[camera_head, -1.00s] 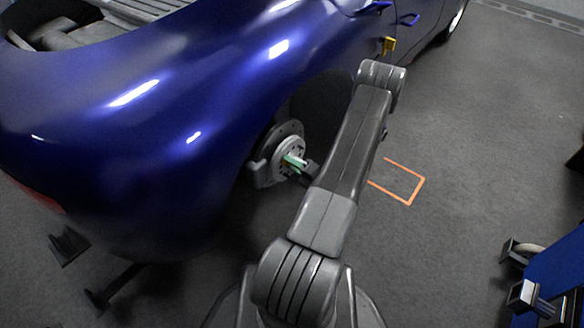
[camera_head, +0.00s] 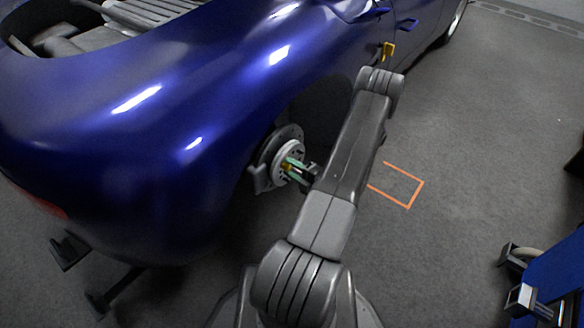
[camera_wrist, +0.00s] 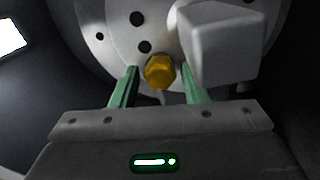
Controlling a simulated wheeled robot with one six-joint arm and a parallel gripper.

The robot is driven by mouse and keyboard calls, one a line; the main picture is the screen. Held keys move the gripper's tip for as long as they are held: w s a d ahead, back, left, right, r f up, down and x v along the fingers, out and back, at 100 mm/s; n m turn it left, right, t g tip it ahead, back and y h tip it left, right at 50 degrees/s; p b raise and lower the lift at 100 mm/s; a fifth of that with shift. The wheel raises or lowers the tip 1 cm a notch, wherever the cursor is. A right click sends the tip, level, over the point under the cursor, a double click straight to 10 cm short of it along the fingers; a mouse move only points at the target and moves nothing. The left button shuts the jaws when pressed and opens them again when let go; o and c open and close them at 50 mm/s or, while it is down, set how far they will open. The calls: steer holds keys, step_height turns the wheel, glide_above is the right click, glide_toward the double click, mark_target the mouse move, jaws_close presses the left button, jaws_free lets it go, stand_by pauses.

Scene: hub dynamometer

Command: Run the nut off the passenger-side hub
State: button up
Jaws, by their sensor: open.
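The hub (camera_head: 288,160) is a pale grey disc with dark holes, bare of a wheel, in the blue car's wheel arch. In the wrist view its face (camera_wrist: 95,18) fills the top. A yellow hex nut (camera_wrist: 160,72) sits on the lower part of the hub face. My gripper (camera_wrist: 158,76) is open, with one green finger on each side of the nut. Gaps show between the fingers and the nut, and I cannot tell how deep the fingers reach. In the head view my gripper (camera_head: 292,165) is at the hub, partly hidden by my arm.
A grey block (camera_wrist: 222,45), perhaps the caliper, stands out close to the right finger. The blue car body (camera_head: 190,110) curves above and left of the hub. An orange floor marking (camera_head: 412,190) lies right of my arm on clear floor. A blue cart (camera_head: 555,270) stands at the lower right.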

steer(key=m+p, duration=0.1)
steer(key=m, duration=0.3)
steer(key=shift+r+m, duration=0.1)
steer(key=shift+m, duration=0.2)
steer(key=m, duration=0.3)
jaws_close()
steer(key=shift+f+n+b, duration=0.2)
steer(key=shift+n+b, duration=0.25)
steer(key=shift+n, duration=0.25)
steer(key=n+b, duration=0.2)
steer(key=n, duration=0.2)
steer(key=n+b, duration=0.2)
steer(key=n, duration=0.3)
steer(key=shift+r+n+b, duration=0.1)
steer(key=shift+n+b, duration=0.35)
steer(key=shift+n, duration=0.25)
